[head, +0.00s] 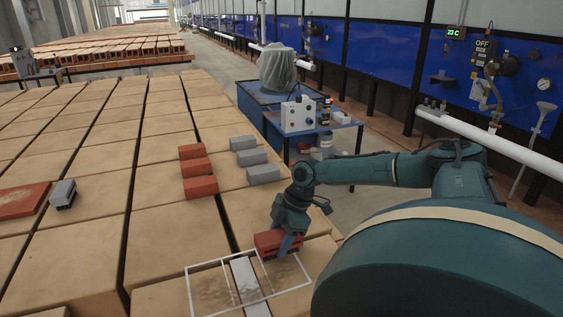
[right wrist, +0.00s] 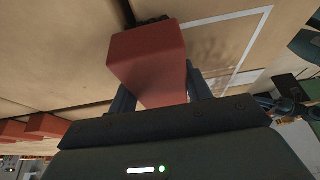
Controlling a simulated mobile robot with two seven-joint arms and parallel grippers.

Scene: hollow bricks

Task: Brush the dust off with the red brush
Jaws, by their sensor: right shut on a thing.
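The red brush (head: 270,240) is held in my right gripper (head: 287,243), low over the near brick surface. In the right wrist view its red block body (right wrist: 148,60) sits between the two fingers, with dark bristles showing at its far edge. A white outlined frame (head: 187,284) lies under and in front of it. Brown dust (head: 286,272) covers the frame's right part, just below the brush, and more dust (head: 210,290) lies in its left part. I cannot tell whether the bristles touch the surface. My left gripper is not in view.
A pale grey strip (head: 246,280) crosses the frame's middle. Red bricks (head: 197,168) and grey bricks (head: 250,157) stand in rows farther back. A grey block with a dark underside (head: 63,194) and a red slab (head: 20,201) lie left. A blue table (head: 335,130) stands beyond.

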